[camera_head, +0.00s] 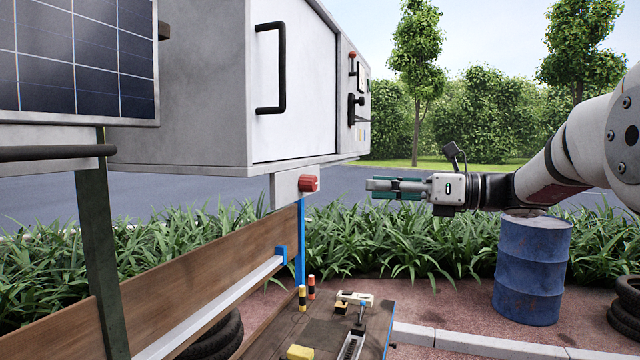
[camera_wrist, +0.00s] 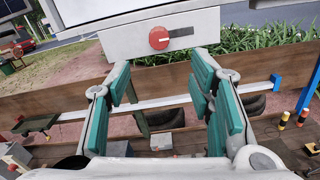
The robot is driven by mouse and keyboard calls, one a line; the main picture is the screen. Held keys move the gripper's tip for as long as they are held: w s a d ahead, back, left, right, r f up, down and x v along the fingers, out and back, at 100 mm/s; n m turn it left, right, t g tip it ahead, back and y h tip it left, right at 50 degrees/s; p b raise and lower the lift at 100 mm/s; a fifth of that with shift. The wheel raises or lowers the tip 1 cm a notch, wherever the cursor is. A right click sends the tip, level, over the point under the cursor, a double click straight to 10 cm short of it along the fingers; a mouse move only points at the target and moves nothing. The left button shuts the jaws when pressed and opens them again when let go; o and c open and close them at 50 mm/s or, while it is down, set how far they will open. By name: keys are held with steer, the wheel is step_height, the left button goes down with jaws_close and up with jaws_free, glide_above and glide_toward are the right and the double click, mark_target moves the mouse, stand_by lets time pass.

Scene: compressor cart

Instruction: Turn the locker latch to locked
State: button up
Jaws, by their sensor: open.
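The locker (camera_head: 205,90) is a grey metal box with a white door (camera_head: 305,80) and a black bar handle. A red round knob (camera_head: 309,183) sits on a pale grey block (camera_head: 285,187) beneath it; it looks like the latch. In the wrist view the red knob (camera_wrist: 159,38) has a dark bar or slot reaching right, roughly level. My gripper (camera_head: 369,189) is to the right of the knob, pointing at it with a clear gap. In the wrist view my gripper (camera_wrist: 160,70) is open and empty, its green-padded fingers spread either side below the knob.
The locker's side face carries a black lever (camera_head: 355,108) and other small controls. A wooden board (camera_head: 190,270) runs below the knob. A bench (camera_head: 325,325) with small tools and bottles stands lower. A blue drum (camera_head: 532,270) is at right. Air around my gripper is free.

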mark_target(315, 183)
steer(key=p+x, duration=0.2)
steer(key=x, duration=1)
steer(key=shift+a, duration=0.3)
steer(key=shift+r, duration=0.1)
jaws_close()
